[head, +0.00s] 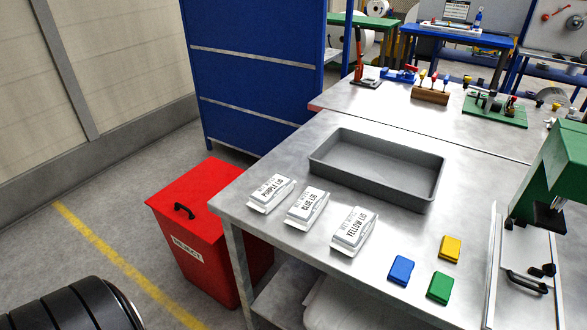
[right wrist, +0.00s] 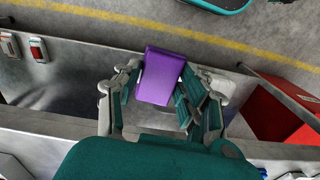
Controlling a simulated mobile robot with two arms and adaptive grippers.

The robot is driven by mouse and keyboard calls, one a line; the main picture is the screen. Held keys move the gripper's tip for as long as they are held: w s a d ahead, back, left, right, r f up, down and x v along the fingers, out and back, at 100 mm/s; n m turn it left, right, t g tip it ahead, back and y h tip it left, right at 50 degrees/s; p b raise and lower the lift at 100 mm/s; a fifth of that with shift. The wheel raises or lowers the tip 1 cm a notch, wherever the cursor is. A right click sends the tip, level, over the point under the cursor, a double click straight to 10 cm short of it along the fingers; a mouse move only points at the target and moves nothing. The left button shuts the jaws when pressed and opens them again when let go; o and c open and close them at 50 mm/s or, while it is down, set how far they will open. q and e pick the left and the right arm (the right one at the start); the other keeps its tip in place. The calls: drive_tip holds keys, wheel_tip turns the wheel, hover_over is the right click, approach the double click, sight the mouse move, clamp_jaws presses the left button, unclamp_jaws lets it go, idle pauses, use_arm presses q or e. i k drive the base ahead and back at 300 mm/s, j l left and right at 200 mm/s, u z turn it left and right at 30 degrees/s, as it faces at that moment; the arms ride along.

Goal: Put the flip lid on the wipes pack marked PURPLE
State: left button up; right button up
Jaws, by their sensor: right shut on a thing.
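Three white wipes packs lie in a row on the steel table in the head view. The pack marked PURPLE LID (head: 270,193) is at the left, the BLUE LID pack (head: 307,207) is in the middle, and the YELLOW LID pack (head: 353,231) is at the right. My right gripper (right wrist: 160,88) is shut on the purple flip lid (right wrist: 162,75), which sits between its fingers in the right wrist view. Neither that gripper nor the purple lid shows in the head view. My left gripper is not in view.
Blue (head: 401,270), yellow (head: 450,249) and green (head: 439,287) lids lie on the table's near right part. A grey tray (head: 320,165) stands behind the packs. A red bin (head: 207,232) stands left of the table. A green machine (head: 566,165) is at the right.

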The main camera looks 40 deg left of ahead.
sight(273, 187)
drive_tip(key=j+z, duration=0.1)
drive_tip(key=j, duration=0.45)
drive_tip(key=j+z, duration=0.1)
drive_tip(key=j, duration=0.45)
drive_tip(key=k+j+z, duration=0.1)
drive_tip(key=j, duration=0.45)
drive_tip(key=j+z, duration=0.1)
drive_tip(key=j, duration=0.45)
drive_tip(key=k+j+z, duration=0.1)
drive_tip(key=j, duration=0.4)
drive_tip(key=k+j+z, duration=0.1)
drive_tip(key=j, duration=0.45)
drive_tip(key=k, duration=0.05)
